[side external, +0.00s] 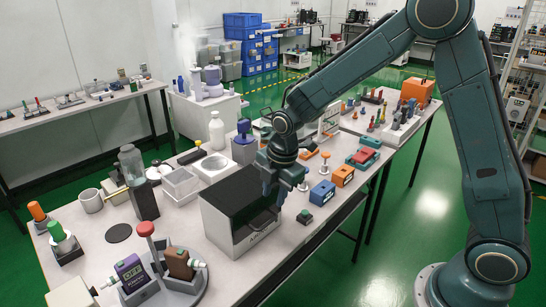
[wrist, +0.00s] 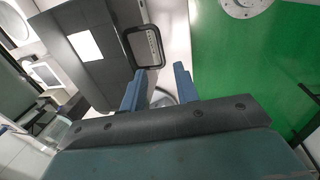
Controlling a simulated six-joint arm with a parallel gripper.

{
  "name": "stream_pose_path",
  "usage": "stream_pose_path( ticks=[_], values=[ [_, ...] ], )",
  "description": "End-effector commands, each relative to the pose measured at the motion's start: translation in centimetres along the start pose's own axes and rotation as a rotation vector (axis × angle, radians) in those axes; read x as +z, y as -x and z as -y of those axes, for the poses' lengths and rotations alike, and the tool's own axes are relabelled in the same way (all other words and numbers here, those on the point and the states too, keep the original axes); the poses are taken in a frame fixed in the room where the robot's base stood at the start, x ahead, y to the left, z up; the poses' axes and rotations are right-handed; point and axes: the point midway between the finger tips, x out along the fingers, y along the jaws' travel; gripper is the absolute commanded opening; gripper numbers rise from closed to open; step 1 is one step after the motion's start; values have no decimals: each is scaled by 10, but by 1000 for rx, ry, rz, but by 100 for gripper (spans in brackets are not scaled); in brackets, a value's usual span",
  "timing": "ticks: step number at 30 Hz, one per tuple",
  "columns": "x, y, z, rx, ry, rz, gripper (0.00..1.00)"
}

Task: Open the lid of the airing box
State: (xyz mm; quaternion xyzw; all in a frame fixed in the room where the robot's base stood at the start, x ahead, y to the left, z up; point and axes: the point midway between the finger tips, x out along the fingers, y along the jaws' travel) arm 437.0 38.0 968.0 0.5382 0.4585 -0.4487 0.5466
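The airing box (side external: 232,239) stands on the near table, with a pale lower body and lettering on its front. Its dark lid (side external: 240,196) looks shut; it also shows in the wrist view (wrist: 72,20), with a white square on the dark surface. A black-rimmed loop (wrist: 131,42), seemingly a handle, shows at the box's edge in the wrist view. My gripper (side external: 275,200) is at the box's right side, pointing down. In the wrist view its two blue fingers (wrist: 159,70) are apart with nothing clearly between them, just short of the loop. Whether they touch the box is hidden.
White trays (side external: 181,184) stand behind the box. A blue block (side external: 322,192), an orange block (side external: 342,175) and a small dark button box (side external: 304,217) sit to the right. A purple tester (side external: 133,274) is at the front left. The table's right edge is close to the box.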

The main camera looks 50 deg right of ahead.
Motion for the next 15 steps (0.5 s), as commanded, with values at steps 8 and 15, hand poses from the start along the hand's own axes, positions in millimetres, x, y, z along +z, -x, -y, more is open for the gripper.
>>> stream_pose_path(
  ticks=[8, 15],
  values=[
    [0, -40, 1, -4, -1, 0, 31],
    [0, -69, 0, -2, -1, 0, 31]
  ],
)
